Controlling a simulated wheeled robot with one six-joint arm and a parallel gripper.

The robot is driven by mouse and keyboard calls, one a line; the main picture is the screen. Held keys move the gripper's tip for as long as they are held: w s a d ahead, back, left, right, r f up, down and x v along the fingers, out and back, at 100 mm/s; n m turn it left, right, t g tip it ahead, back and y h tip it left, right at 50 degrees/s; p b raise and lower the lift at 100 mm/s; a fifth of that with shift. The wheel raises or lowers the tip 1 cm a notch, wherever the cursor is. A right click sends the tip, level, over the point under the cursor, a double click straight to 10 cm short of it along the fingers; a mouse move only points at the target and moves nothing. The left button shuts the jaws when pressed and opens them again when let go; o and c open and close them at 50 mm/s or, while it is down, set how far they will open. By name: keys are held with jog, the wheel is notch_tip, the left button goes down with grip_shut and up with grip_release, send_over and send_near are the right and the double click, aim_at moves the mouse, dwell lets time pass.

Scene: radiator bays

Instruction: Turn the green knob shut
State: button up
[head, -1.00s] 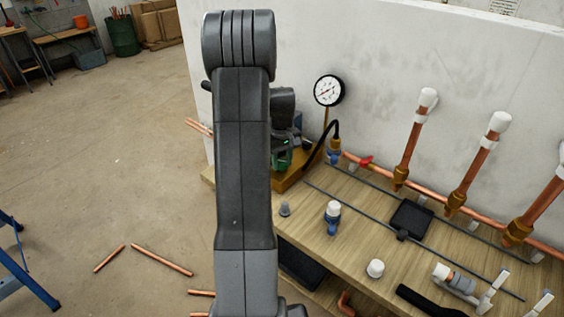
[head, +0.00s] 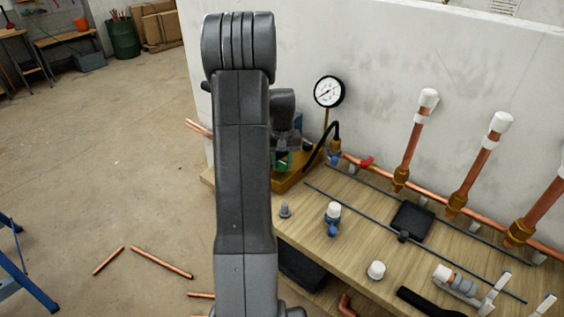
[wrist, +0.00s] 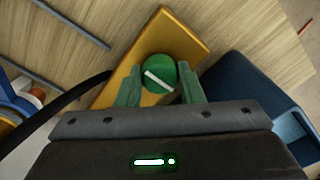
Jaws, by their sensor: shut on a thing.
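The green knob (wrist: 159,70) is round, with a white bar across its top that runs slantwise from upper left to lower right in the wrist view. It sits on a yellow-orange block (wrist: 185,32), which also shows in the head view (head: 292,181) at the bench's far left end. My gripper (wrist: 160,80) has green fingers, one on each side of the knob, and is shut on it. In the head view, my arm and wrist hide most of the knob.
A pressure gauge (head: 328,91) and a black hose (head: 334,133) stand close beside the block. A blue body (wrist: 245,85) lies right of the fingers in the wrist view. Copper pipes (head: 475,175) line the wall. The bench (head: 330,255) holds several small fittings.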

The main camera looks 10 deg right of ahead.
aim_at(282, 162)
jog(key=o, duration=1)
notch_tip(282, 162, up, 14)
jog(key=shift+b, duration=0.3)
jog(key=shift+f, duration=0.15)
notch_tip(282, 162, down, 14)
jog(key=shift+r+p, duration=0.1)
jog(key=shift+p, duration=0.2)
jog(key=shift+r, duration=0.15)
